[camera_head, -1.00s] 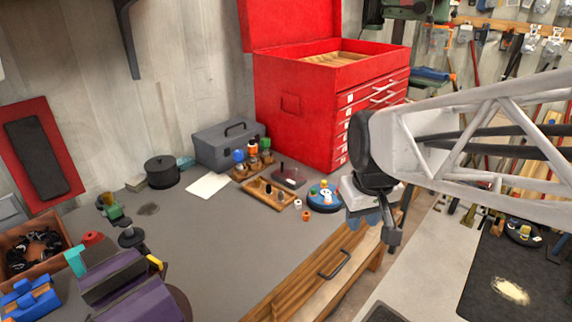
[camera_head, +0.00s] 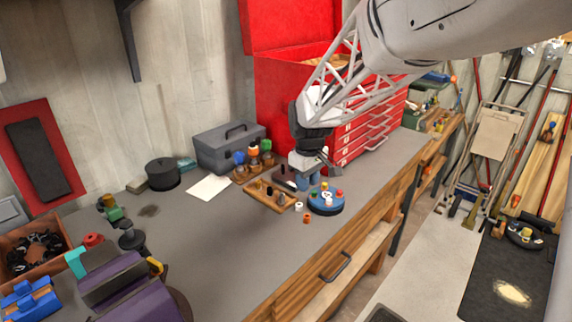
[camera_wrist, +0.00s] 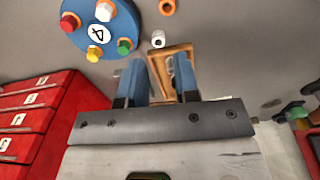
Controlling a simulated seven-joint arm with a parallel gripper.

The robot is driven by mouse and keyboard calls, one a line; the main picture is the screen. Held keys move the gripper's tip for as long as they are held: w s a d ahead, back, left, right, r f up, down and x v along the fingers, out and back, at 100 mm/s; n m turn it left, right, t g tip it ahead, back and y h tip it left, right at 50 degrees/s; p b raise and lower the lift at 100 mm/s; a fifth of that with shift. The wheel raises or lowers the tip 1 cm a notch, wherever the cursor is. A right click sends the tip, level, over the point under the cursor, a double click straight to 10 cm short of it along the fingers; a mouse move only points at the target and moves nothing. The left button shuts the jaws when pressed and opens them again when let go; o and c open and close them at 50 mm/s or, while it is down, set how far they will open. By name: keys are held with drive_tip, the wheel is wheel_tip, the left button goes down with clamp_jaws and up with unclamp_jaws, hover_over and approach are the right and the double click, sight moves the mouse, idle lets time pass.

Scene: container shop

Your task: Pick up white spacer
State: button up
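The white spacer (camera_head: 298,206) is a small ring standing on the grey bench, between the wooden tray and the blue disc. In the wrist view the white spacer (camera_wrist: 158,40) shows just past my fingertips, roughly centred between them. My gripper (camera_head: 306,184) hangs over the bench behind the spacer, its blue fingers pointing down. In the wrist view my gripper (camera_wrist: 159,62) has its two blue fingers apart with nothing between them. I do not see it touching the spacer.
An orange spacer (camera_head: 306,217) stands close in front of the white one. The blue disc (camera_head: 325,207) with coloured pegs is to the right, the wooden tray (camera_head: 262,201) to the left. The red tool chest (camera_head: 275,105) rises behind. The front bench top is clear.

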sight(299, 207)
drive_tip(key=shift+n, duration=0.6)
drive_tip(key=w+f, duration=0.1)
drive_tip(key=w+a, duration=0.1)
drive_tip(key=w+a+f, duration=0.1)
drive_tip(key=w, duration=0.1)
drive_tip(key=shift+f, duration=0.35)
drive_tip(key=shift+f, duration=0.1)
drive_tip(key=shift+s+d+f, duration=0.1)
drive_tip(key=shift+f, duration=1.15)
drive_tip(key=shift+s+f, duration=0.1)
drive_tip(key=shift+f, duration=2.5)
clamp_jaws()
